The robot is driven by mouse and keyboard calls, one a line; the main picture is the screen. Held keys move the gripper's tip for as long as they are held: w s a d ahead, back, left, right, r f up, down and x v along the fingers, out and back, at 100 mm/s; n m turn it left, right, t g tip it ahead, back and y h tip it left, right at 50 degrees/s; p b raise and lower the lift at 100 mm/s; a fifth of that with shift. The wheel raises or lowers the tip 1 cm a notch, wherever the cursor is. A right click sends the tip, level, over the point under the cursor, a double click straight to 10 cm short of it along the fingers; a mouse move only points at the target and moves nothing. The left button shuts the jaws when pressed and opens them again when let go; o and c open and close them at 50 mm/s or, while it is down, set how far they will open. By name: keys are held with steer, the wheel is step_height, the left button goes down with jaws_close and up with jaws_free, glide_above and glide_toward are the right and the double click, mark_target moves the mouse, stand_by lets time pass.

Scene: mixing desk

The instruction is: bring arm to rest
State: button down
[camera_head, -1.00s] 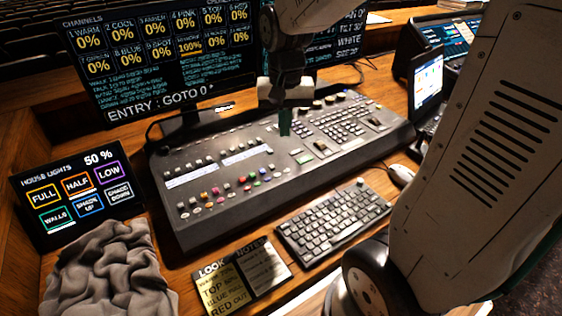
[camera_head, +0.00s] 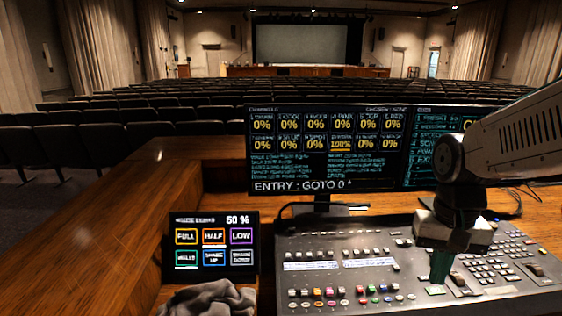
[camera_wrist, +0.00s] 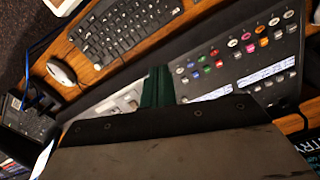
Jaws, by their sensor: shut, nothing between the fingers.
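My gripper (camera_head: 440,266) hangs from my arm over the right part of the mixing desk (camera_head: 345,268) in the head view, fingers pointing down. Its dark green fingers are together with nothing between them. In the wrist view the shut fingers (camera_wrist: 158,86) show above the panel of the desk (camera_wrist: 225,60). I cannot tell how far the fingertips are from the keys.
A monitor (camera_head: 320,180) stands behind the desk and a house lights touch panel (camera_head: 212,243) to its left. A grey cloth (camera_head: 212,300) lies below that panel. The wrist view shows a keyboard (camera_wrist: 125,25) and a mouse (camera_wrist: 62,72). Rows of seats (camera_head: 180,115) lie beyond.

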steer(key=s+a+r+n+t, duration=0.2)
steer(key=s+r, duration=0.3)
steer(key=s, duration=0.6)
steer(key=shift+s+a+n, duration=0.25)
steer(key=shift+a+n, duration=0.45)
steer(key=shift+n, duration=0.2)
